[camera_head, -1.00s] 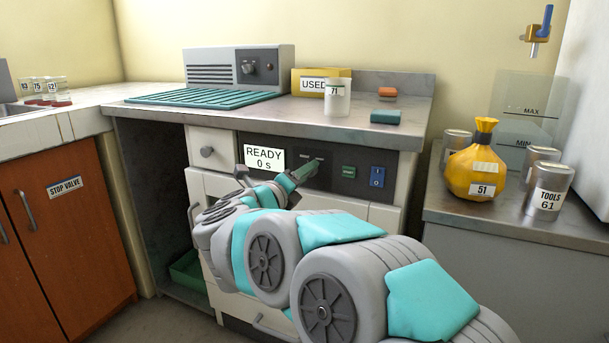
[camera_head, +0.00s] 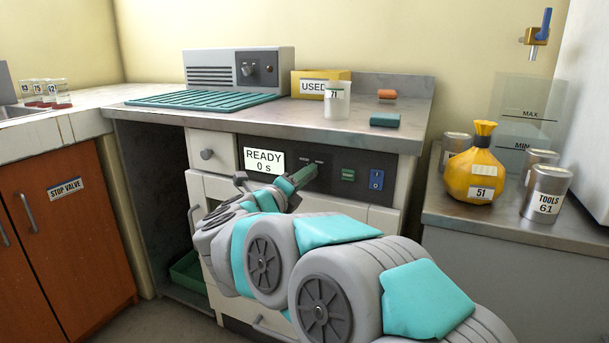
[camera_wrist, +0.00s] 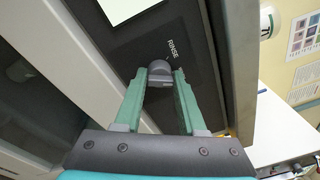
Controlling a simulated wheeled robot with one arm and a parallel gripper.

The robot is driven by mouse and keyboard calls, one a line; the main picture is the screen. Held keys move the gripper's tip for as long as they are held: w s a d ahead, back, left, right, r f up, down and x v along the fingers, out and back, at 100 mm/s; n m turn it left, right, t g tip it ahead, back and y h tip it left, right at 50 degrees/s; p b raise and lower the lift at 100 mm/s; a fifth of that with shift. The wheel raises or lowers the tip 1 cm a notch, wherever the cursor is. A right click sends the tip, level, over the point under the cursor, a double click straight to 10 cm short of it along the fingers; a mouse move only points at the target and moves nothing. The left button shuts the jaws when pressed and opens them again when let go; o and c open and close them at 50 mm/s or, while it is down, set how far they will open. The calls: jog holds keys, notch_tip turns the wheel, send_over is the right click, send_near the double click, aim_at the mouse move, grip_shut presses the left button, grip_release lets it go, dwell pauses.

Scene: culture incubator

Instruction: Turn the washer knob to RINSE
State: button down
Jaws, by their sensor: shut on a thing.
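The washer's dark control panel (camera_head: 330,163) is on the front of the machine under the counter. Its white display (camera_head: 264,160) reads READY 0 s. My gripper (camera_head: 308,172) is at the panel, right of the display, and hides the knob in the head view. In the wrist view the round grey washer knob (camera_wrist: 160,72) sits between the two green fingertips of my gripper (camera_wrist: 160,78), which is shut on it. The RINSE label (camera_wrist: 173,49) is printed on the panel just beyond the knob. Other knob labels are hidden or too small to read.
Right of my gripper on the panel are a green button (camera_head: 348,174) and a blue switch (camera_head: 377,179). The counter above holds a white cup (camera_head: 337,101) and a yellow USED box (camera_head: 303,83). A yellow bag (camera_head: 476,170) and cans stand on the right cabinet.

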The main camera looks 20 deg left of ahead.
jog(key=shift+d+f+n+t+y+p, duration=0.1)
jog(key=shift+n+t+y+p, duration=0.1)
jog(key=shift+n+p, duration=1.75)
jog(key=shift+a+f+n+t+y+p, duration=0.1)
jog(key=shift+n+y+p, duration=0.1)
jog(key=shift+n+p, duration=1.75)
jog(key=shift+d+f+n+t+y+p, duration=0.15)
jog(key=shift+n+p, duration=1.05)
jog(key=shift+n, duration=1.8)
jog(key=c, duration=0.9)
grip_release()
jog(key=o, duration=0.4)
jog(key=shift+r, duration=0.15)
jog(key=shift+s+a+f+b, duration=0.1)
jog(key=shift+s+a, duration=0.05)
jog(key=shift+s, duration=1.15)
jog(key=shift+s+a+f+b, duration=0.15)
jog(key=shift+s, duration=1.15)
jog(key=shift+s+a+f+b, duration=0.1)
jog(key=shift+s+a, duration=0.05)
jog(key=shift+s, duration=1.15)
